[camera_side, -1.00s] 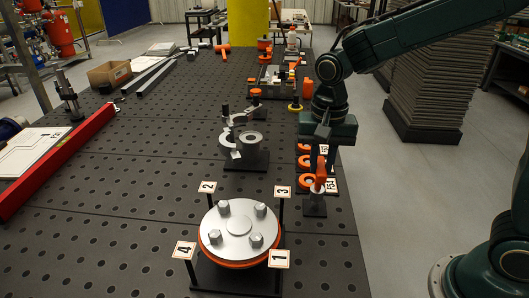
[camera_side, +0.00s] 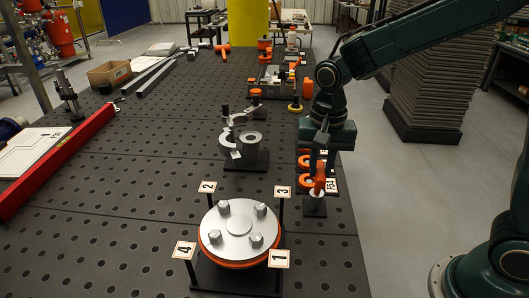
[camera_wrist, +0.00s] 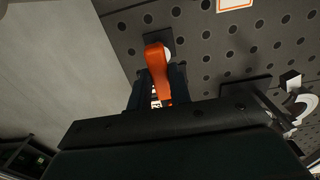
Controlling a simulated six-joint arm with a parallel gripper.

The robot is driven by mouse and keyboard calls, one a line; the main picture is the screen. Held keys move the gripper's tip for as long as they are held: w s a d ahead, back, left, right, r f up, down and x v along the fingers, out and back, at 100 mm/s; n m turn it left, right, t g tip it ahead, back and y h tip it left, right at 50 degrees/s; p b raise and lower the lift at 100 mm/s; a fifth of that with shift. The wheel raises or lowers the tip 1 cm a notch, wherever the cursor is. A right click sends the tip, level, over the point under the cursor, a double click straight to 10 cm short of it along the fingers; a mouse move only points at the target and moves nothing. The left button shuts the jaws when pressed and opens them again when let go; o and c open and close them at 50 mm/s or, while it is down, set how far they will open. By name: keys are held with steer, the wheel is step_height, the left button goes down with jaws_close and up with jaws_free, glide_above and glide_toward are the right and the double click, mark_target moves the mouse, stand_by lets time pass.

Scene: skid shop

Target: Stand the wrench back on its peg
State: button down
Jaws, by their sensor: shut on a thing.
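The orange wrench (camera_side: 320,180) is held upright between the fingers of my gripper (camera_side: 321,165), which is shut on it. In the wrist view the wrench (camera_wrist: 157,66) also shows between the two dark fingers of my gripper (camera_wrist: 159,82). The peg's dark square base (camera_side: 313,210) stands on the table directly below the wrench, with a pale round part on top. In the wrist view this base (camera_wrist: 151,38) shows behind the wrench's end. The wrench's lower end is at or just above the pale part; I cannot tell whether they touch.
A silver flange (camera_side: 239,228) with bolts and numbered tags stands at front left of the peg. Orange rings (camera_side: 304,182) lie just behind it. A dark stand with a grey ring (camera_side: 250,140) is further left.

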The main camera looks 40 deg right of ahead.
steer(key=shift+f, duration=0.8)
stand_by(0.4)
steer(key=c, duration=1)
jaws_free()
steer(key=shift+o, duration=0.2)
steer(key=shift+r, duration=0.15)
steer(key=shift+r, duration=1.35)
steer(key=shift+r, duration=0.1)
steer(key=shift+r, duration=1.9)
steer(key=shift+r, duration=0.1)
